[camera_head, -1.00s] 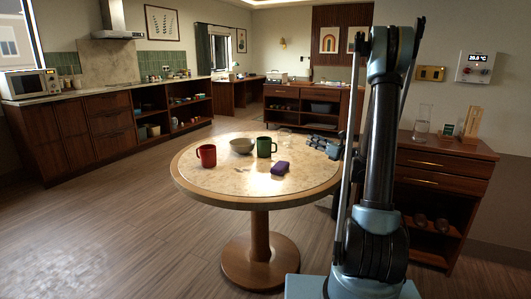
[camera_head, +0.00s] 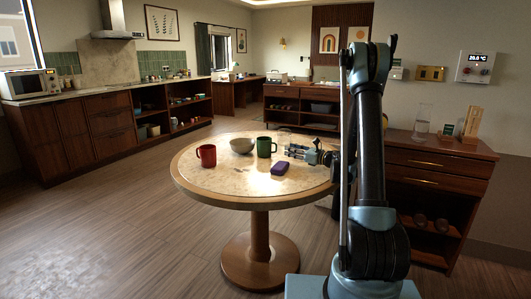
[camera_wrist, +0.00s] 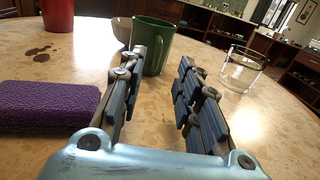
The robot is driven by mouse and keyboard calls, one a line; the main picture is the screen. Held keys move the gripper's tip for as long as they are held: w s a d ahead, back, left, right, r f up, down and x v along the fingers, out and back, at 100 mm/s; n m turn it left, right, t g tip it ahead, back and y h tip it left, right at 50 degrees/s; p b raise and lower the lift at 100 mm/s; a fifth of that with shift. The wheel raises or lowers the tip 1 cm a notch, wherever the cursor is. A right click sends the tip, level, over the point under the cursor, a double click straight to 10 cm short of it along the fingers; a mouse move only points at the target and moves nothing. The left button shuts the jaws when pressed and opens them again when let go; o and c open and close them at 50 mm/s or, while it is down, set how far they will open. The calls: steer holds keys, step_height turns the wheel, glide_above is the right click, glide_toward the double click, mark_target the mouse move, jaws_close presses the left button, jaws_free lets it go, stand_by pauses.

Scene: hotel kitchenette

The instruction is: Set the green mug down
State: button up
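The green mug (camera_head: 264,147) stands upright on the round table (camera_head: 200,185). In the wrist view the green mug (camera_wrist: 155,42) is just beyond my fingertips, nearer the left finger, which overlaps its lower left side. Its handle faces my gripper's side. My gripper (camera_head: 291,148) is low over the table, to the right of the mug in the head view. In the wrist view my gripper (camera_wrist: 161,62) has its two fingers well apart, with only bare table between them.
A red mug (camera_head: 206,155) and a pale bowl (camera_head: 242,145) stand left of the green mug. A purple sponge (camera_head: 280,168) lies in front, near my left finger. A clear glass (camera_wrist: 243,70) stands to the right in the wrist view.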

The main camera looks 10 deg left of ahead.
mark_target(267, 148)
steer(key=shift+x, duration=3.65)
steer(key=shift+f, duration=0.15)
steer(key=shift+c, duration=0.2)
jaws_close()
